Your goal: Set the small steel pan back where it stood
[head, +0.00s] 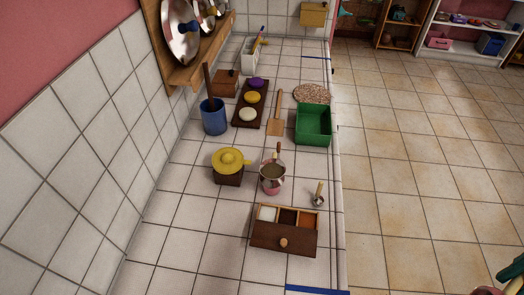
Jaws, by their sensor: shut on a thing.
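A wooden wall shelf (184,77) at the upper left holds steel pans or lids standing on edge. The nearest, a large round steel one (181,32), leans at the front end. Smaller steel ones (207,12) stand behind it, partly cut by the top edge of the picture. I cannot tell whether the small steel pan is among them. My gripper is not clearly in view; only a teal and orange part shows at the lower right corner, and no fingertips or held thing can be made out.
On the tiled counter stand a blue pot (214,117), a yellow-lidded brown pot (228,166), a small wooden-handled vessel (272,172), a compartment box (284,240), a scoop (318,200) and a green bin (314,126). A dark tray (240,120) holds several coloured rounds. The counter's near left is bare.

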